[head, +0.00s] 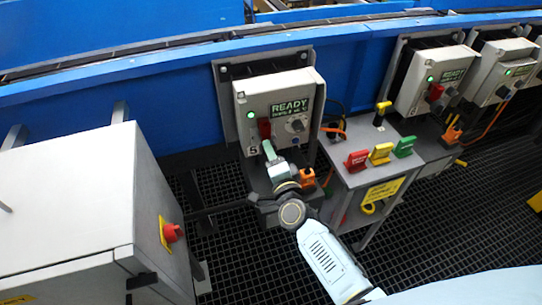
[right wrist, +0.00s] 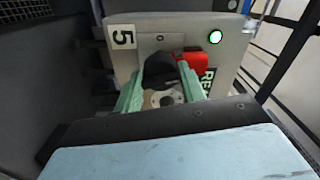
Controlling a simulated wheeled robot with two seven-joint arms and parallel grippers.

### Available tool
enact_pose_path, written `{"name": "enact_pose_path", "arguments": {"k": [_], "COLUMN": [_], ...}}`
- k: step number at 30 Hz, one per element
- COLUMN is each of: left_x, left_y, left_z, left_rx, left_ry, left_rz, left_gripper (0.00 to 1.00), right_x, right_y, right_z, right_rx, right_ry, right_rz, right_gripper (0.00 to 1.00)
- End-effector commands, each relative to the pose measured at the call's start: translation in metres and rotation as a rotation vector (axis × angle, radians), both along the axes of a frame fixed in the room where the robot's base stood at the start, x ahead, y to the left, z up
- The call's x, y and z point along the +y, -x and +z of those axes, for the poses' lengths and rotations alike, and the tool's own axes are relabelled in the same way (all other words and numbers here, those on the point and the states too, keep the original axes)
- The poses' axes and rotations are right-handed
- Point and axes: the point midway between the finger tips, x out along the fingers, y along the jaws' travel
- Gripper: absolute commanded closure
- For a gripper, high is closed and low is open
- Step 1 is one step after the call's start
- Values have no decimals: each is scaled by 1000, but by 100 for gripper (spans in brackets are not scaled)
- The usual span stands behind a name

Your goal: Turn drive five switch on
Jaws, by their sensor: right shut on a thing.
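The drive five box (head: 272,98) is a light grey cabinet with a lit green lamp, a READY display and a "5" label (right wrist: 122,37). Its switch has a red part (head: 264,128) and a black part (right wrist: 160,68) beside it. My right gripper (head: 268,150) is at the lower left of the box front. In the right wrist view its green fingers (right wrist: 162,92) are shut around the black part of the switch, with a tan round piece between them. The fingers hide part of the switch, so its exact setting cannot be told. My left gripper is not in view.
Two similar drive boxes (head: 430,80) stand to the right. A grey stand (head: 375,170) holds red, yellow and green tags. A white cabinet with a red stop button (head: 172,232) is at the left. The blue conveyor frame (head: 160,95) runs behind. Orange plugs (head: 307,178) hang below.

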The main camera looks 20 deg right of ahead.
Motion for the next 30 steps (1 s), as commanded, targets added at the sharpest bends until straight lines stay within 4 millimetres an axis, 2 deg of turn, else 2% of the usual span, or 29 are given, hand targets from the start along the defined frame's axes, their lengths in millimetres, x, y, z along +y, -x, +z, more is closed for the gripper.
{"name": "enact_pose_path", "arguments": {"k": [12, 29, 30], "left_x": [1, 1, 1], "left_y": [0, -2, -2], "left_z": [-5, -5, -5], "left_rx": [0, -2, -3], "left_ry": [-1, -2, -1], "left_rz": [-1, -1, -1], "left_gripper": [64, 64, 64], "right_x": [1, 1, 1], "right_y": [0, 0, 0], "right_z": [0, 1, 1], "right_rx": [7, 8, 8], "right_ry": [-200, -235, -235], "right_rz": [2, 1, 1], "right_gripper": [83, 83, 59]}}
